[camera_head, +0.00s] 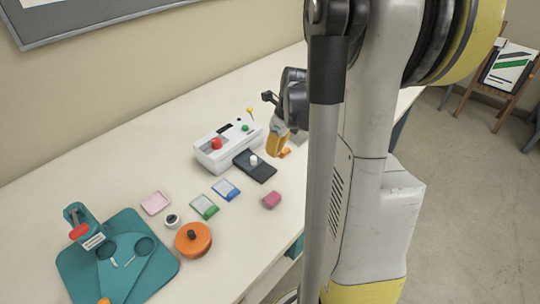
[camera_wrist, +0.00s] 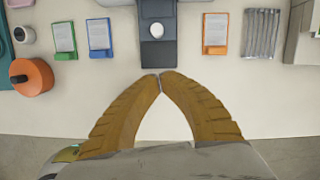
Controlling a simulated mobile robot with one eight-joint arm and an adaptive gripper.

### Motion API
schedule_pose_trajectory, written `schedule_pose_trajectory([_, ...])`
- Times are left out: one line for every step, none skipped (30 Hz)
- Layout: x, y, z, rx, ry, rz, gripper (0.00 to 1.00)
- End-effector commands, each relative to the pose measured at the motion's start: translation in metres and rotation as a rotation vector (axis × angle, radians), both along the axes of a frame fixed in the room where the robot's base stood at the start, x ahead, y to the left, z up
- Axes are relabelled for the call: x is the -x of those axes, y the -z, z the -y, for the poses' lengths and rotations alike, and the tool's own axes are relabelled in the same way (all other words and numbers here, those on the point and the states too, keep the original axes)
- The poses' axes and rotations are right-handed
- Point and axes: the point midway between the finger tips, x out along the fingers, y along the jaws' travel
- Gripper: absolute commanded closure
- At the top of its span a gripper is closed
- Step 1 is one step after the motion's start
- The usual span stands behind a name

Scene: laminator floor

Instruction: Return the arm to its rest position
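My gripper (camera_wrist: 160,76) is shut with its two yellow-brown fingertips touching, and nothing shows between them. In the head view my gripper (camera_head: 276,152) hangs over the table at the right end of the white device (camera_head: 235,143), beside its dark tray. The gap between fingertips and table is hard to judge. My arm stands tall in the right half of the head view and hides part of the table.
The table (camera_head: 120,175) carries a dark tray (camera_wrist: 159,55), blue card holder (camera_wrist: 99,38), green one (camera_wrist: 65,40), orange one (camera_wrist: 215,33), silver pouches (camera_wrist: 262,35), orange round pot (camera_head: 194,239), teal board (camera_head: 130,280) and pink block (camera_head: 271,200). A chair (camera_head: 510,75) stands right.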

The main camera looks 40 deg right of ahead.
Motion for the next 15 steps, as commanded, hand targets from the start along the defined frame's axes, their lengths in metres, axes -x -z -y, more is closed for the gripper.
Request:
schedule_pose_trajectory([0.002, -0.008, 0.0, 0.0, 0.001, 0.0, 1.0])
schedule_pose_trajectory([0.002, -0.011, 0.0, 0.0, 0.001, 0.0, 1.0])
schedule_pose_trajectory([0.003, -0.014, 0.001, 0.0, 0.0, 0.0, 1.0])
schedule_pose_trajectory([0.003, -0.015, 0.001, 0.0, 0.0, 0.0, 1.0])
schedule_pose_trajectory([0.004, -0.016, 0.001, 0.0, 0.0, 0.0, 1.0])
schedule_pose_trajectory([0.004, -0.017, 0.001, 0.0, 0.0, 0.0, 1.0])
schedule_pose_trajectory([0.004, -0.017, 0.001, 0.0, 0.0, 0.0, 1.0])
schedule_pose_trajectory([0.004, -0.017, 0.001, 0.0, 0.0, 0.0, 1.0])
schedule_pose_trajectory([0.004, -0.017, 0.001, 0.0, 0.0, 0.0, 1.0])
schedule_pose_trajectory([0.004, -0.017, 0.001, 0.0, 0.0, 0.0, 1.0])
schedule_pose_trajectory([0.004, -0.017, 0.001, 0.0, 0.0, 0.0, 1.0])
schedule_pose_trajectory([0.004, -0.017, 0.001, 0.0, -0.001, 0.0, 1.0])
schedule_pose_trajectory([0.004, -0.017, 0.0, 0.002, -0.006, 0.001, 1.0])
schedule_pose_trajectory([0.004, -0.018, -0.002, 0.006, -0.018, 0.003, 1.0])
schedule_pose_trajectory([0.004, -0.021, -0.006, 0.017, -0.049, 0.007, 1.0])
